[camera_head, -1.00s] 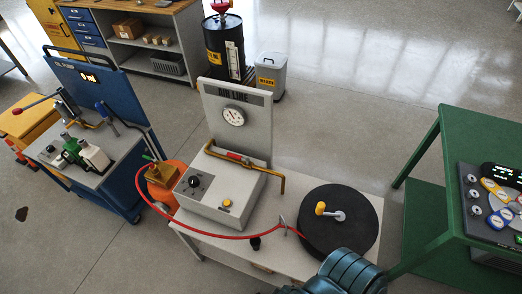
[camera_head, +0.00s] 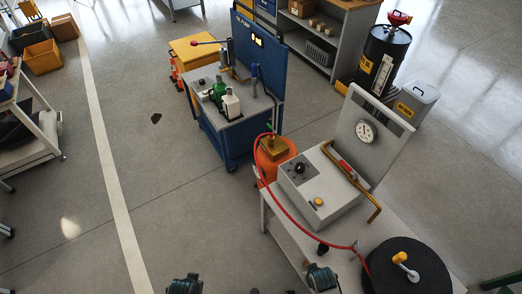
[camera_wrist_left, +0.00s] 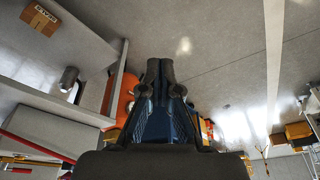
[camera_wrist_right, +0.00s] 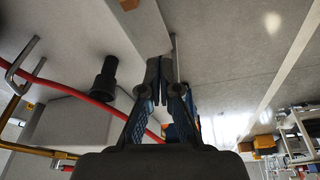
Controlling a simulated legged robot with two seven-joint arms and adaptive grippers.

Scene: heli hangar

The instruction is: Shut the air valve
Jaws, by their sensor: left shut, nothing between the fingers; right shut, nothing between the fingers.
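A brass pipe (camera_head: 358,185) with a red lever handle (camera_head: 346,166) runs over the grey box (camera_head: 325,190) on the white table (camera_head: 437,270). The lever lies along the pipe. An orange tank (camera_head: 272,165) with a brass fitting and a small green handle (camera_head: 271,128) stands beside the table's left end. A red hose (camera_head: 290,214) runs from it towards the black disc. Which handle is the air valve, I cannot tell. My left gripper (camera_wrist_left: 160,66) and right gripper (camera_wrist_right: 158,68) are shut and empty, apart from both handles. The orange tank (camera_wrist_left: 121,90) also shows in the left wrist view.
A black disc (camera_head: 405,272) with a yellow knob lies on the table. A panel with a gauge (camera_head: 366,131) stands behind the box. A blue cart (camera_head: 230,140) is behind the tank. A hook (camera_wrist_right: 20,68) and black cylinder (camera_wrist_right: 104,80) are near my right gripper.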

